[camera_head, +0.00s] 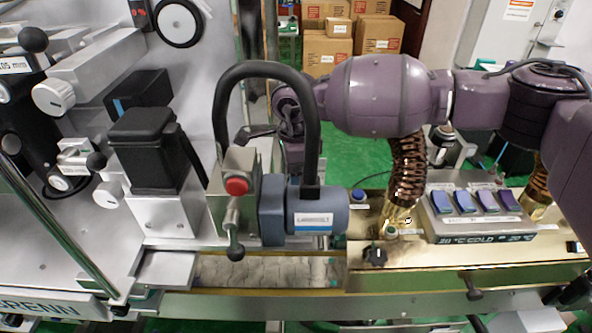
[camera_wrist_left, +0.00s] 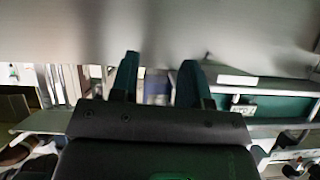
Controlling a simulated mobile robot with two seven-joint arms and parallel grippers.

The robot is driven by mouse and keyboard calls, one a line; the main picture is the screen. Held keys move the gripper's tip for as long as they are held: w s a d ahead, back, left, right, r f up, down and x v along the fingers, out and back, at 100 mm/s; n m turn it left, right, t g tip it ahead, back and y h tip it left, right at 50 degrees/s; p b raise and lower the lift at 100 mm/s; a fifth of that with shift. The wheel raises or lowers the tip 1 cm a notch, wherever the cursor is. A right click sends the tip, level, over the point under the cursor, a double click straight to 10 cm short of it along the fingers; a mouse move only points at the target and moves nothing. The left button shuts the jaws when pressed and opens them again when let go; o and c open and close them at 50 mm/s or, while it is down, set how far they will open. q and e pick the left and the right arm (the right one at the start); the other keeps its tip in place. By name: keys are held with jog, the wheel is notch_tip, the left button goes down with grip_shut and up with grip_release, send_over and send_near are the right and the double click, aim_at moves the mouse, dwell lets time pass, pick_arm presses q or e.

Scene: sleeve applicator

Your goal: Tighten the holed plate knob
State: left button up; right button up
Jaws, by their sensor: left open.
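Several knobs show in the head view, and I cannot tell for certain which one is the holed plate knob. A black star-shaped knob (camera_head: 375,256) stands on the gold plate (camera_head: 440,258) right of centre. A black ball-ended handle (camera_head: 235,252) hangs at the front of the metal block with the red button. My left gripper (camera_wrist_left: 158,72) is open in the left wrist view, with nothing between its two dark fingers; the head view does not show it. My right arm reaches in from the right, its wrist behind the black hose (camera_head: 310,85). Its fingertips are hidden.
A blue-grey motor (camera_head: 318,211) stands beside the hose, above the conveyor (camera_head: 270,271). A switch box (camera_head: 475,216) sits on the gold plate. A black housing (camera_head: 148,150) and white dials fill the left. A large grey surface (camera_wrist_left: 160,25) lies close across the top of the wrist view.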

jog(key=shift+f, duration=0.25)
jog(key=c, duration=0.9)
jog(key=shift+f+m+b, duration=0.1)
jog(key=shift+m+b, duration=0.65)
jog(key=shift+m, duration=0.05)
jog(key=shift+m+b, duration=0.3)
jog(key=shift+m, duration=0.5)
jog(key=o, duration=0.9)
jog(key=shift+r, duration=0.25)
